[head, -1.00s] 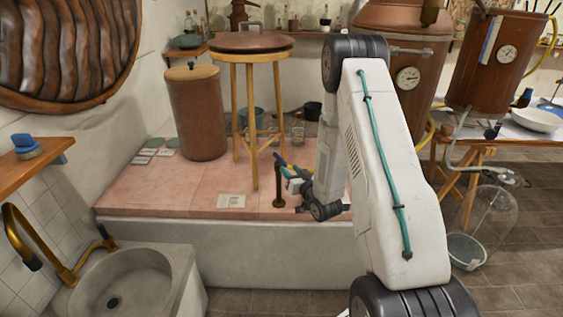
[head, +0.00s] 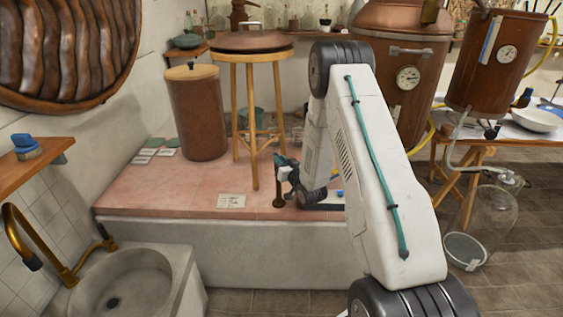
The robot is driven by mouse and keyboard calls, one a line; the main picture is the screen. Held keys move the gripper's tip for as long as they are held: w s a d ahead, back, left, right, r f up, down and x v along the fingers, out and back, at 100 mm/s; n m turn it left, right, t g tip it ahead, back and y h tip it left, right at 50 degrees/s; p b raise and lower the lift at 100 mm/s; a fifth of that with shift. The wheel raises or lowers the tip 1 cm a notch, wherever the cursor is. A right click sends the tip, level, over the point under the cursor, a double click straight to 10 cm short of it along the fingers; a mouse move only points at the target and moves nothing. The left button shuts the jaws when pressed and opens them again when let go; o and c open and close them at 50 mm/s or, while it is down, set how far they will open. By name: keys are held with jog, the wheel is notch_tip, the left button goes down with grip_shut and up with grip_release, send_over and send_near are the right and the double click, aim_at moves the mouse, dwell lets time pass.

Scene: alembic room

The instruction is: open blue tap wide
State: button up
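A short dark brown standpipe (head: 279,192) rises from the front part of the pink tiled platform. A dark teal-blue piece (head: 284,160), possibly the blue tap's handle, shows at its top. My gripper (head: 287,172) is at the top of the standpipe, close to this piece. I cannot tell whether it touches it. The gripper is small, dark and partly hidden by my own wrist, so its fingers and any grip on the handle cannot be made out.
A wooden stool (head: 252,95) with a copper lid stands behind the standpipe, one leg close to it. A brown barrel (head: 197,115) is further left. A stone sink (head: 130,280) is front left. A copper still (head: 400,60) and glass jar (head: 485,225) are right.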

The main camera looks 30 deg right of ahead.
grip_shut()
jog(key=shift+a+m+h, duration=0.25)
jog(key=shift+m+h, duration=0.35)
jog(key=shift+h, duration=0.3)
jog(key=shift+w+a+m+g+h, duration=0.1)
jog(key=shift+m+g+h, duration=0.4)
jog(key=shift+m+h, duration=0.5)
jog(key=shift+w+a+m+g+h, duration=0.1)
jog(key=shift+m+g+h, duration=0.45)
jog(key=shift+h, duration=0.85)
jog(key=shift+s, duration=0.1)
jog(key=o, duration=0.7)
grip_release()
jog(key=shift+o, duration=0.2)
jog(key=v, duration=0.7)
jog(key=shift+s, duration=0.35)
